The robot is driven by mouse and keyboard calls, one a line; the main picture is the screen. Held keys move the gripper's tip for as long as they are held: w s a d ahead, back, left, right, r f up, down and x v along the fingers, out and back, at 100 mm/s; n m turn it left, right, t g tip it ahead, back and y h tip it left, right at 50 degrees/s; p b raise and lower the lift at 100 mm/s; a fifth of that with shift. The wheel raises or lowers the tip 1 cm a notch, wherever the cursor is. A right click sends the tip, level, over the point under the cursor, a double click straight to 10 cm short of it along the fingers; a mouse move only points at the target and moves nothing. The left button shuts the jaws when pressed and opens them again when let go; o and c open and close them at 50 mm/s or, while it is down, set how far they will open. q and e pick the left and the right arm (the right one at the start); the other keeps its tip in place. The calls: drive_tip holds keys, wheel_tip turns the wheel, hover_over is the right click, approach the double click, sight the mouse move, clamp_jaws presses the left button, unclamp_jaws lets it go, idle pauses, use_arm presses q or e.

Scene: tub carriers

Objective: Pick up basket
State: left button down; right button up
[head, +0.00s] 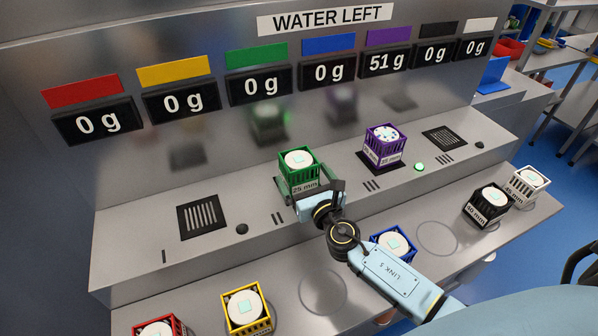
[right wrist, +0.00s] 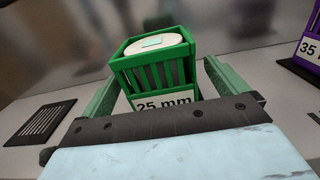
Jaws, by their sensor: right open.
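The green basket (head: 297,172) marked "25 mm" stands upright on the raised ledge below the green sign, with a white disc and a pale square on top. My right gripper (head: 311,188) is open at its front, one finger on each side. The right wrist view shows the green basket (right wrist: 155,72) between the fingers, with a gap visible on both sides. A purple basket (head: 384,148) stands on the ledge to its right; its display reads 51 g, the others 0 g. My left gripper is not in view.
On the lower shelf stand a red basket (head: 160,328), a yellow basket (head: 247,310), a blue basket (head: 392,244), a black basket (head: 487,205) and a white basket (head: 526,185). Dark grates (head: 203,215) and small knobs lie on the ledge. The display wall rises behind.

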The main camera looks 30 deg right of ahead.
drive_tip(key=w, duration=0.3)
drive_tip(key=shift+w, duration=0.25)
drive_tip(key=c, duration=1.4)
drive_tip(key=shift+d+r, duration=0.1)
drive_tip(key=shift+r, duration=0.1)
drive_tip(key=shift+c, duration=0.5)
